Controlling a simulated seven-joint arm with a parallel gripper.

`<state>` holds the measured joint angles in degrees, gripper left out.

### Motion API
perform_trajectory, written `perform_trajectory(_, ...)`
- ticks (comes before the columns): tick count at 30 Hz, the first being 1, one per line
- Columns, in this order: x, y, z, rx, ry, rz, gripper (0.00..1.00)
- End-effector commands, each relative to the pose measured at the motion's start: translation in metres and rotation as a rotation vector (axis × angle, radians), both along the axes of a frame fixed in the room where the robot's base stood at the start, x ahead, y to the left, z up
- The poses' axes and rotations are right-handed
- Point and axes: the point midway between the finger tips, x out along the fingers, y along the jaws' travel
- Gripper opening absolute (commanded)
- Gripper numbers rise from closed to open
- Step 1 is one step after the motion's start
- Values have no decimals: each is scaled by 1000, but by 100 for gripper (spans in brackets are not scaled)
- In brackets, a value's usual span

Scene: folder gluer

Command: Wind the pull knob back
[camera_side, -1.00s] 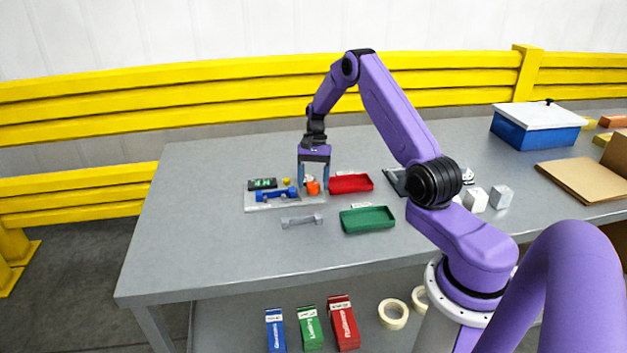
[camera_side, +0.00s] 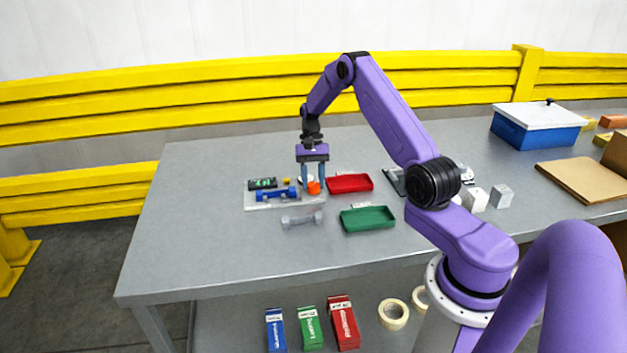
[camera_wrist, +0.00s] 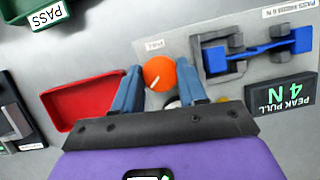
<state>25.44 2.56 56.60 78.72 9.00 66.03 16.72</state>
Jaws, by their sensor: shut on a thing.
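The pull knob (camera_side: 314,188) is round and orange, at the right end of a pale grey plate (camera_side: 257,206). In the wrist view the knob (camera_wrist: 159,73) shows a white mark line, slanted up to the right, beside a PULL label (camera_wrist: 154,44). My gripper (camera_side: 313,184) points down at the knob, its two blue fingers on either side of it. It is shut on the knob; the wrist view shows the gripper (camera_wrist: 161,80) around it. A blue part (camera_side: 277,194) lies in dark holders on the plate. A display (camera_wrist: 283,95) reads PEAK PULL 4 N.
A red tray (camera_side: 350,183) stands close right of the knob, a green tray (camera_side: 368,219) in front of it. A grey dumbbell-shaped part (camera_side: 302,220) lies in front of the plate. The table's left side is clear.

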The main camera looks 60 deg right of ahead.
Motion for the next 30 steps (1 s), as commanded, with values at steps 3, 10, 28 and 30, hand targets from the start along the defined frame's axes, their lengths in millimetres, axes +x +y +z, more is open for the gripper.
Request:
perform_trajectory(3, 2, 0, 1, -1, -2, 108, 11)
perform_trajectory(10, 2, 1, 1, -2, -2, 327, 11)
perform_trajectory(28, 3, 4, 2, -3, -3, 790, 11)
perform_trajectory(30, 4, 4, 2, -3, -3, 820, 11)
